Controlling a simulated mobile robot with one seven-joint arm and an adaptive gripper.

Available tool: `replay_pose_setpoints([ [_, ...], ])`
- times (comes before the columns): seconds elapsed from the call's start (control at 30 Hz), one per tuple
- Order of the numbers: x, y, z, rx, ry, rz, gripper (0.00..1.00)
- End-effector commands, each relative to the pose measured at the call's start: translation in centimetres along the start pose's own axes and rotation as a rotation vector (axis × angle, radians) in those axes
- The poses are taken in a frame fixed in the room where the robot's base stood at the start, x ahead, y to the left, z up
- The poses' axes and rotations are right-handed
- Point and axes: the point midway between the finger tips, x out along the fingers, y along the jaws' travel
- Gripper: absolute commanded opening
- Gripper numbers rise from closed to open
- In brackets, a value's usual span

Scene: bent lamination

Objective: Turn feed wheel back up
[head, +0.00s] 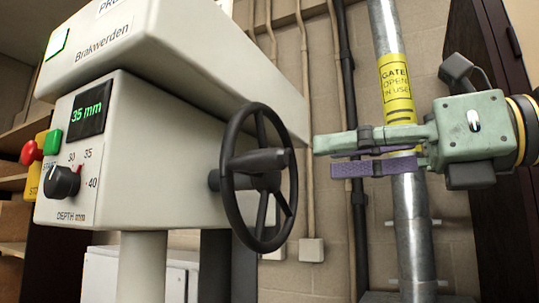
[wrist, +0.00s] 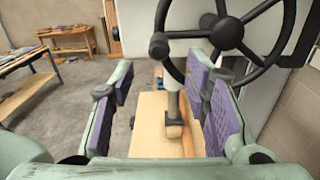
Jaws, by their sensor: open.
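The feed wheel (head: 258,183), a black spoked handwheel, is on the right side of the white machine (head: 140,165). A dark handle (head: 262,160) shows across its middle. In the wrist view the wheel (wrist: 228,34) fills the upper right, and a round dark knob (wrist: 158,46) shows at its left. My gripper (head: 325,157) is right of the wheel in the head view, its fingers pointing left, with a visible gap to the rim. Its purple-padded fingers (wrist: 165,88) are open, with nothing held between them. The knob appears above the space between them in the wrist view.
The machine's display (head: 90,107) reads 35 mm, above a depth knob (head: 62,181). A red button (head: 31,153) is at far left. A metal post (head: 408,225) with a yellow sign (head: 396,90) stands by my gripper. A bench (wrist: 65,45) stands across open floor.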

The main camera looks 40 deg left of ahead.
Motion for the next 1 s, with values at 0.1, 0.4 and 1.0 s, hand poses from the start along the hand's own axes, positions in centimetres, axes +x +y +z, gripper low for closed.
replay_pose_setpoints([
  [0.1,2.5,0.1,0.1,-0.002,0.003,0.005,0.43],
  [0.4,7.4,0.2,0.1,0.001,0.0,0.007,0.43],
  [1.0,8.6,0.1,0.0,0.001,-0.001,0.005,0.33],
])
